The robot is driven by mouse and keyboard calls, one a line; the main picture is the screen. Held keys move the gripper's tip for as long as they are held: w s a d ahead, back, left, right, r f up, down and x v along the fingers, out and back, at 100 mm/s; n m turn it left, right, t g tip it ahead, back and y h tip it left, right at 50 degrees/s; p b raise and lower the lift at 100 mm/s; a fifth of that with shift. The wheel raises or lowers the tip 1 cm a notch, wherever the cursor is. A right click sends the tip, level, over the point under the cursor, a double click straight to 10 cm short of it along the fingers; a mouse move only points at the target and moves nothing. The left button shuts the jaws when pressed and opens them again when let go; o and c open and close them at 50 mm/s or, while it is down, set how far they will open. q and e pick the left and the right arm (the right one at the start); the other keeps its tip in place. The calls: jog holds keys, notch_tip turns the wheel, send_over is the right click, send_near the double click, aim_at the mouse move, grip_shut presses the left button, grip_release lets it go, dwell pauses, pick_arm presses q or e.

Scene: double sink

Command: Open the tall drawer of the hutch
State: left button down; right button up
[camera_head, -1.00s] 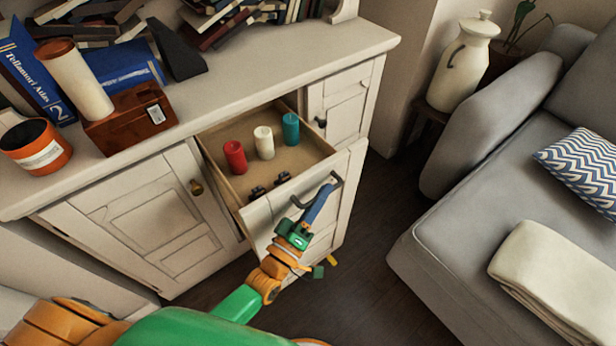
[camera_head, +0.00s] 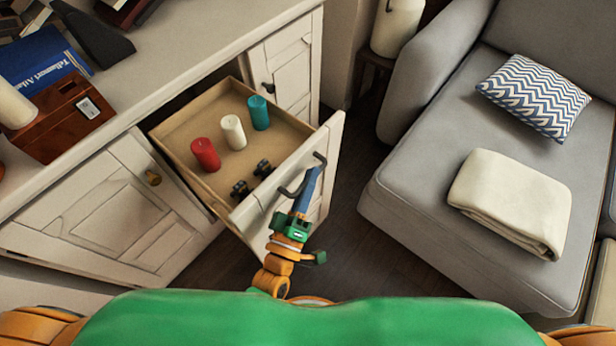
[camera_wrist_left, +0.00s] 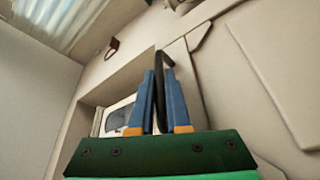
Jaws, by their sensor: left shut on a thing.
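The tall drawer (camera_head: 333,145) of the cream hutch (camera_head: 105,205) is pulled well out in the head view, its inside showing. A red candle (camera_head: 205,154), a white candle (camera_head: 233,132), a teal candle (camera_head: 259,112) and small dark objects (camera_head: 251,179) are in it. My left gripper (camera_head: 309,188) is at the drawer's front, shut on its dark handle (camera_head: 287,193). In the left wrist view the blue fingers (camera_wrist_left: 158,95) stand on either side of the dark handle bar (camera_wrist_left: 160,72). My right gripper is not in view.
A grey sofa (camera_head: 420,165) with a cushion (camera_head: 535,97) and folded blanket (camera_head: 510,200) stands right. Dark floor (camera_head: 345,235) lies between.

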pick_arm(q)
jog(key=c, duration=0.9)
grip_release()
jog(key=shift+f, duration=0.1)
jog(key=v, duration=0.7)
jog(key=shift+b, duration=0.3)
